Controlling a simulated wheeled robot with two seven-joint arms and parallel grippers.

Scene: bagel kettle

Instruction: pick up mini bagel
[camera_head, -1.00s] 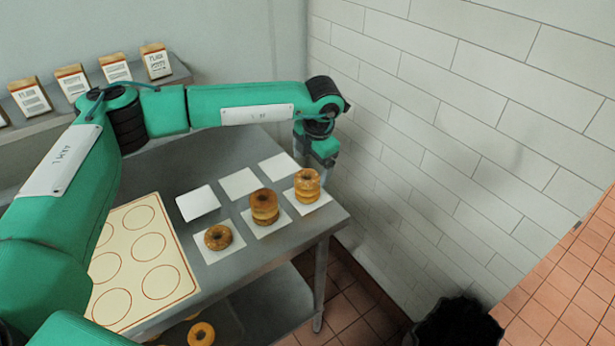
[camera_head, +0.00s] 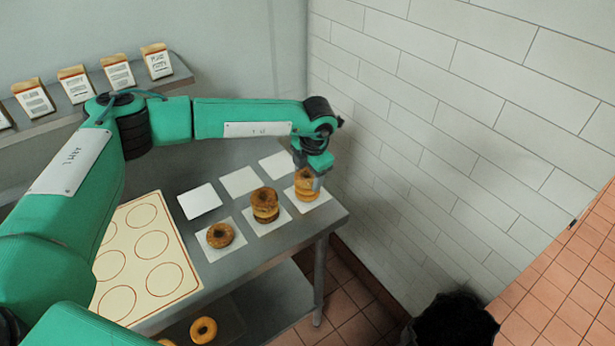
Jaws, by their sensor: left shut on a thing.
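My left gripper (camera_head: 317,181) points down at the right-hand stack of bagels and is shut on its top bagel (camera_head: 303,178). The fingers partly cover that bagel. Another bagel (camera_head: 306,194) lies under it on a white paper square. To the left stands a taller stack of bagels (camera_head: 265,203) on its own square. A single brown bagel (camera_head: 219,235) lies on the square further left. My right gripper is out of view.
Three white squares (camera_head: 200,200) at the back are empty. A cream board (camera_head: 150,262) with ring outlines lies at the left of the steel table (camera_head: 260,262). A bagel (camera_head: 203,330) lies on the lower shelf. Paper bags (camera_head: 157,61) stand on the wall shelf; a tiled wall (camera_head: 450,130) rises right.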

